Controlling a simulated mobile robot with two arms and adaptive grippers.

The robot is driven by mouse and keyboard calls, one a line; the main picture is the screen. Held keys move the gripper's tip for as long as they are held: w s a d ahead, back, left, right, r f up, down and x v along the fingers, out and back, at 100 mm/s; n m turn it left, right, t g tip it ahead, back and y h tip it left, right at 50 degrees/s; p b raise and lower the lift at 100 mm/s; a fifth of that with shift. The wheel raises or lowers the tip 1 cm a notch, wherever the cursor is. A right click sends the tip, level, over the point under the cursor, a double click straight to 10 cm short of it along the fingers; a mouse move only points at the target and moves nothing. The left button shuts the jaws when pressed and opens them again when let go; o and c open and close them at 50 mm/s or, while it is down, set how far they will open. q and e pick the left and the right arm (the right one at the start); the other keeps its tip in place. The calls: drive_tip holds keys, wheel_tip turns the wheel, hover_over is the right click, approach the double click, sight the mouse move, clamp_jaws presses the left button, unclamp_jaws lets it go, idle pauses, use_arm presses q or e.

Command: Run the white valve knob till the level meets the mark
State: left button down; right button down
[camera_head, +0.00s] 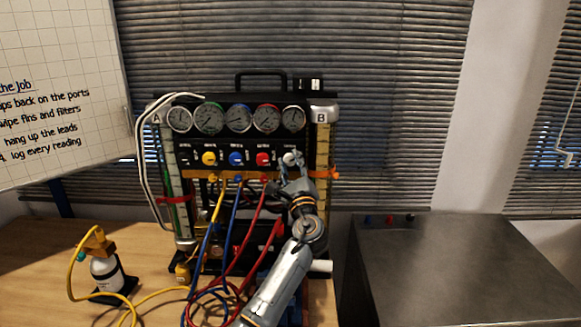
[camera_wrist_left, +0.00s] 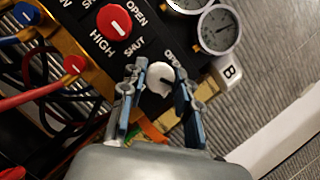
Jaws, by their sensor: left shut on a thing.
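The white valve knob (camera_head: 292,158) sits at the right end of the knob row on the gauge rig. My left gripper also shows in the head view (camera_head: 291,168). Sight tube B (camera_head: 322,150) looks yellowish, with an orange marker (camera_head: 331,173) across it. Sight tube A (camera_head: 172,180) has a red marker (camera_head: 167,200). I cannot clearly make out the liquid levels.
Yellow (camera_head: 209,158), blue (camera_head: 236,158) and red (camera_head: 263,159) knobs sit left of the white one, under several gauges. Coloured hoses hang in front. A small bottle (camera_head: 105,272) stands on the table at left. A dark bench (camera_head: 460,265) stands at right.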

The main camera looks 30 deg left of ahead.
use_arm(q)
drive_tip(key=c, duration=1)
unclamp_jaws()
drive_tip(key=shift+s+d+f, duration=0.1)
drive_tip(key=v, duration=1.1)
drive_tip(key=shift+s+d+f, duration=0.2)
drive_tip(key=shift+s+d, duration=0.05)
